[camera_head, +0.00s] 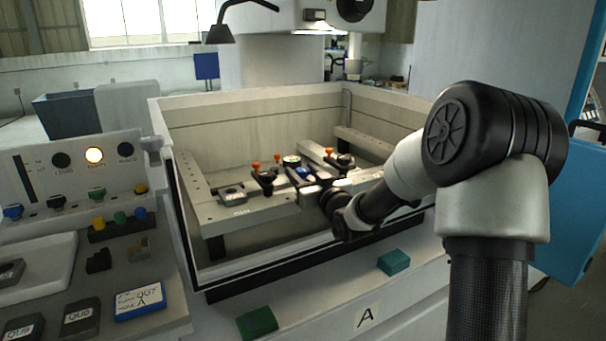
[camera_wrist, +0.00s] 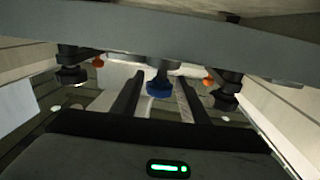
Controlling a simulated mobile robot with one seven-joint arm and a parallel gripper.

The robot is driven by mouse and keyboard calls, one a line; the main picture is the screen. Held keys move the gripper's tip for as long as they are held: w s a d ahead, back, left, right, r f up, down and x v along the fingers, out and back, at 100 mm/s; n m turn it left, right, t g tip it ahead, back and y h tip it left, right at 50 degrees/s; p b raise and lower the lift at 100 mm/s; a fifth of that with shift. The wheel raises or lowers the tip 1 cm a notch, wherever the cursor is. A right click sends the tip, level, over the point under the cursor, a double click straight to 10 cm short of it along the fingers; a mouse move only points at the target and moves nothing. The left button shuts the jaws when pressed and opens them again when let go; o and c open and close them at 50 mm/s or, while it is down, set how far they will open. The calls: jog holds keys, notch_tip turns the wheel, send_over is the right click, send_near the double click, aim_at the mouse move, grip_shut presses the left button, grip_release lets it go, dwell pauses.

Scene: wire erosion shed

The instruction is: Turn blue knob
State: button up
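A round blue knob (camera_head: 303,172) sits among clamps inside the open tank. In the wrist view the blue knob (camera_wrist: 159,88) is straight ahead, in line with the gap between my gripper's fingers (camera_wrist: 158,96). The two dark fingers are spread, with visible space on both sides of the knob, so my gripper is open and empty. In the head view my gripper (camera_head: 337,200) is inside the tank, close to the knob at its lower right; its fingertips are hard to make out. Another blue knob (camera_head: 13,211) is on the control panel at the far left.
Dark clamps with orange tips (camera_head: 256,167) flank the knob. A grey bar crosses close above it in the wrist view (camera_wrist: 160,35). The tank walls (camera_head: 176,185) surround the area. Green blocks (camera_head: 394,262) lie on the front ledge.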

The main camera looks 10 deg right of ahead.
jog(key=c, duration=0.7)
jog(key=shift+d+r+n+y+p, duration=0.15)
jog(key=shift+r+n+y+p, duration=0.1)
jog(key=shift+n+y+p, duration=0.55)
jog(key=shift+c, duration=0.2)
jog(key=shift+w+r+n+g+y+p, duration=0.1)
jog(key=shift+n+g+y+p, duration=0.4)
jog(key=shift+g+y+p, duration=0.45)
jog(key=shift+n+g+y+p, duration=0.25)
jog(key=shift+n+y+p, duration=0.35)
jog(key=shift+y, duration=0.35)
jog(key=shift+f+y, duration=0.25)
jog(key=shift+y, duration=0.05)
jog(key=o, duration=1)
jog(key=shift+o, duration=0.2)
jog(key=shift+f, duration=0.1)
